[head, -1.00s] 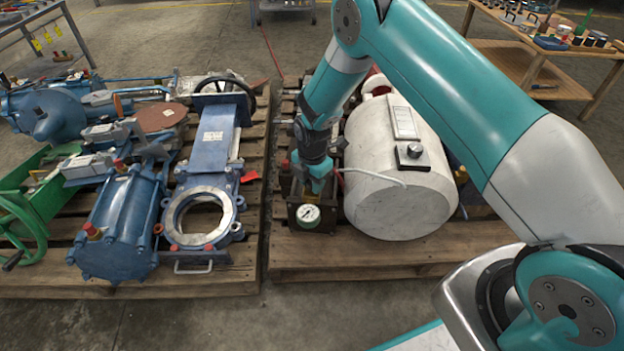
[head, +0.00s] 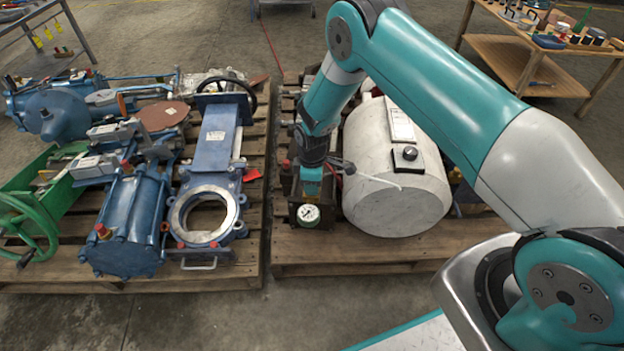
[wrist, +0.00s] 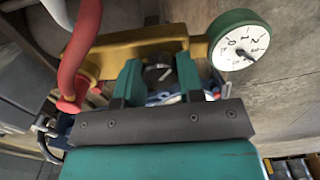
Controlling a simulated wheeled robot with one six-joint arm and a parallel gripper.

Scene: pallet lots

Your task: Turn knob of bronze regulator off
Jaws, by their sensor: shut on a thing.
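The bronze regulator shows in the wrist view as a brass-coloured body (wrist: 140,52) with a round white dial gauge (wrist: 240,46) in a green rim at its right end. Its dark knob (wrist: 157,74) sits between the two teal fingers of my gripper (wrist: 158,82), which is shut on it. In the head view the gauge (head: 308,215) faces forward at the front of the right pallet, and my gripper (head: 311,186) points down just above and behind it. The regulator's body is mostly hidden there by my gripper and a dark box-like holder.
A white tank (head: 395,190) lies close on the right of my gripper. A red hose (wrist: 80,50) runs beside the regulator. The left pallet holds blue valves (head: 205,190) and a green handwheel (head: 25,225). Bare floor lies in front of the pallets.

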